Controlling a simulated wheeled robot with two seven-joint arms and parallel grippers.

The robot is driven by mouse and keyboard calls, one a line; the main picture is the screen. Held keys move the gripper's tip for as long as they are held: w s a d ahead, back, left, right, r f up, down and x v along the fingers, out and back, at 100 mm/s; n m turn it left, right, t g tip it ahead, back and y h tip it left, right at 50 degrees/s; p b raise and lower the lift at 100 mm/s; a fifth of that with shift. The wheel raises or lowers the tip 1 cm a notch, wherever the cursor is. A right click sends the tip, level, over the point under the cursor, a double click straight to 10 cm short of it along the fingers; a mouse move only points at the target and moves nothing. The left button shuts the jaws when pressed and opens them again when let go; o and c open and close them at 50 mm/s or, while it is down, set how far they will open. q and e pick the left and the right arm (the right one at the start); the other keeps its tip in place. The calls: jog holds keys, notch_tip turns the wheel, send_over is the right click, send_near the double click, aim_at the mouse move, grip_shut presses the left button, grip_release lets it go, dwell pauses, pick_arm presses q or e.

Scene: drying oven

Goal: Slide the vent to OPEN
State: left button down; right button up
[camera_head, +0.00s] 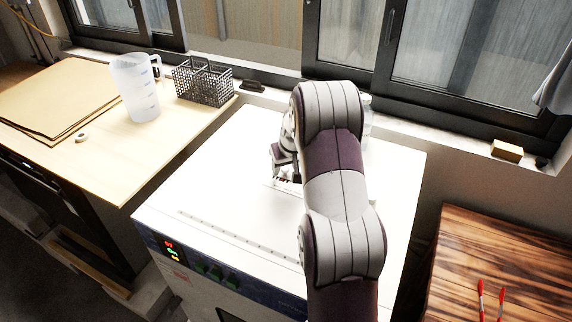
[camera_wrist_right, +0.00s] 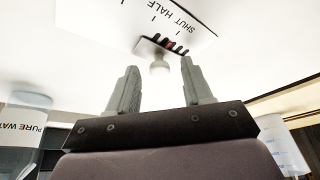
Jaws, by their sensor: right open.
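The vent (camera_wrist_right: 163,46) is on the white oven top (camera_head: 245,150). In the right wrist view its label plate (camera_wrist_right: 195,18) reads SHUT and HALF; OPEN is not visible. The vent has dark slots, a small red mark and a pale round knob (camera_wrist_right: 159,68). My right gripper (camera_wrist_right: 158,64) is open, with one finger on each side of the knob in the picture; contact cannot be told. In the head view my right gripper (camera_head: 284,164) is low over the oven top, and my arm hides much of the vent. My left gripper is not in view.
A clear bottle labelled PURE WATER (camera_wrist_right: 25,120) stands near the vent, mostly behind my arm in the head view. A measuring jug (camera_head: 136,90) and a dark wire basket (camera_head: 203,82) are on the left table. The oven's front top is clear. Windows stand behind.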

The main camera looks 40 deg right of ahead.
grip_shut()
jog(key=s+d+b, duration=0.1)
jog(key=s+b, duration=0.1)
jog(key=s, duration=0.1)
jog(key=s+d+b, duration=0.1)
jog(key=s, duration=0.1)
jog(key=shift+d+f, duration=0.1)
jog(key=shift+d, duration=0.25)
jog(key=shift+s+d+b, duration=0.15)
jog(key=shift+s+b, duration=0.15)
jog(key=shift+b, duration=0.05)
jog(key=shift+w, duration=0.1)
grip_release()
jog(key=shift+s, duration=0.2)
jog(key=shift+s+r, duration=0.1)
jog(key=shift+r, duration=0.1)
jog(key=shift+r, duration=0.4)
jog(key=v, duration=1.2)
jog(key=shift+s, duration=0.15)
